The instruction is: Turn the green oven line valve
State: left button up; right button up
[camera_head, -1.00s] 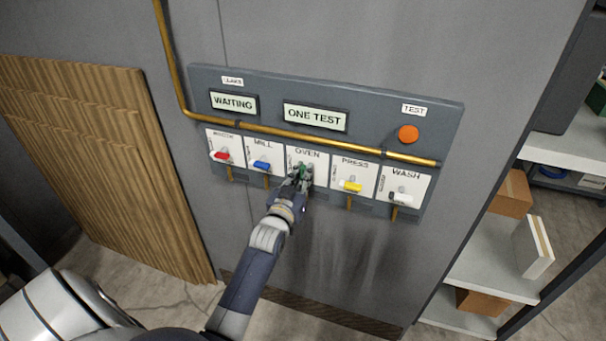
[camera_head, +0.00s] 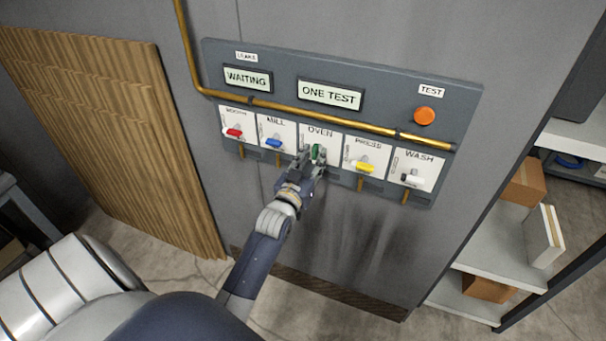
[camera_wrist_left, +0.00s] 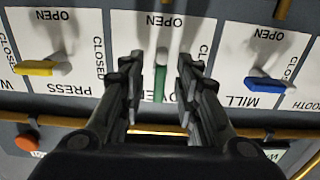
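The green valve handle (camera_head: 317,152) is on the white OVEN plate, in the middle of the valve row. In the left wrist view, the green handle (camera_wrist_left: 160,82) stands upright in the picture, in line with the word OPEN above it. My left gripper (camera_head: 312,154) is at this handle. In the left wrist view, the gripper's (camera_wrist_left: 160,68) two dark fingers are spread, one on each side of the handle, with visible gaps. Part of the OVEN plate is hidden behind the fingers. My right gripper is not in view.
The red (camera_head: 233,133), blue (camera_head: 273,144), yellow (camera_head: 362,166) and white (camera_head: 412,179) handles lie sideways on neighbouring plates. A brass pipe (camera_head: 330,119) runs above the row. An orange TEST button (camera_head: 424,116) is at upper right. The displays read WAITING (camera_head: 247,79) and ONE TEST (camera_head: 331,95).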

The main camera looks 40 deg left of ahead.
pick_arm(q)
jog(key=v, duration=1)
jog(key=shift+w, duration=0.1)
jog(key=s+d+f+m+g+h, duration=0.1)
jog(key=s+d+f+g, duration=0.25)
jog(key=f, duration=0.85)
jog(key=s+d+f+m+g+h, duration=0.1)
jog(key=s+d+f+g+h, duration=0.2)
jog(key=f, duration=1)
jog(key=s+d+f+m+g, duration=0.15)
jog(key=s+d+f, duration=0.3)
jog(key=f, duration=0.75)
jog(key=s+f+g, duration=0.3)
jog(key=s+f, duration=0.3)
jog(key=s, duration=0.4)
jog(key=s+f+m+g+b, duration=0.1)
jog(key=s+f+g, duration=0.1)
jog(key=s+f, duration=0.4)
jog(key=s+f+g, duration=0.3)
jog(key=s+f, duration=0.3)
jog(key=s, duration=0.9)
jog(key=shift+s+d+m+g, duration=0.2)
jog(key=shift+s+m+g, duration=0.1)
jog(key=shift+s+m, duration=0.05)
jog(key=shift+f, duration=0.15)
